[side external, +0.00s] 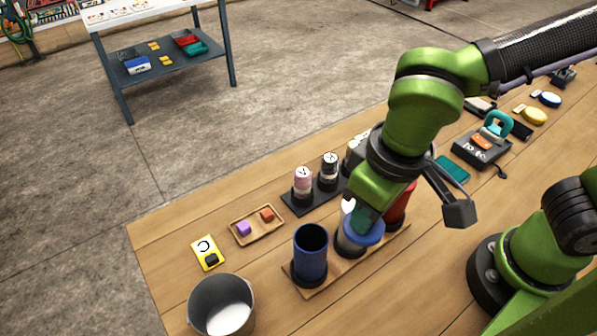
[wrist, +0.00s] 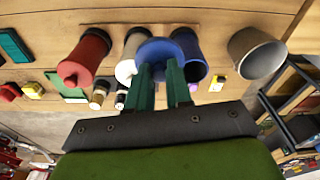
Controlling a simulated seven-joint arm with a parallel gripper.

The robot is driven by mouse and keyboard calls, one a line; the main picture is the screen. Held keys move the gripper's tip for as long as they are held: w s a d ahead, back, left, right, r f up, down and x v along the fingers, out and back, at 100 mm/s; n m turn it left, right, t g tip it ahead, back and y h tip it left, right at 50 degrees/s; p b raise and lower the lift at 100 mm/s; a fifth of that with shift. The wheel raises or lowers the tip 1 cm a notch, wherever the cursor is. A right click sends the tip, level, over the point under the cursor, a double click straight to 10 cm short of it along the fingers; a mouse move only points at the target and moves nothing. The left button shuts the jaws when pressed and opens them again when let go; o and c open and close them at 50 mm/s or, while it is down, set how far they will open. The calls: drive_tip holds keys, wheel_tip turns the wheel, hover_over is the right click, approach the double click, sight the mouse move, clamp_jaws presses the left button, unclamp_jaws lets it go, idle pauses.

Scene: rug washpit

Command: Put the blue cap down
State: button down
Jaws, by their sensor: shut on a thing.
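The blue cap (side external: 372,236) is held in the fingers of my gripper (side external: 362,218), which is shut on it. In the wrist view the blue cap (wrist: 157,47) sits between the green fingertips (wrist: 158,72). It is above or in front of the white canister (side external: 346,244); I cannot tell whether they touch. The blue canister (side external: 310,258) stands upright and open-topped to the left. The red canister (side external: 399,208) stands on the right, partly hidden by my gripper; the wrist view shows it with a red lid (wrist: 74,72).
The canisters stand on a wooden board (side external: 318,287). A grey bucket (side external: 207,306) is at the front left. A small tray with purple and orange blocks (side external: 257,231), a yellow card (side external: 207,253) and a dark rack with bottles (side external: 300,203) lie behind. Bare table shows around the board.

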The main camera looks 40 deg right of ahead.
drive_tip(key=s+d, duration=0.5)
drive_tip(key=d, duration=0.1)
wheel_tip(320, 180, up, 6)
drive_tip(key=n+g+y, duration=0.1)
drive_tip(key=n+g, duration=0.1)
drive_tip(key=n, duration=1.7)
hover_over(254, 269)
drive_tip(key=f, duration=1.8)
drive_tip(key=shift+w+d, duration=0.1)
drive_tip(key=shift+d, duration=0.1)
drive_tip(key=shift+f, duration=2.25)
drive_tip(key=shift+f, duration=0.1)
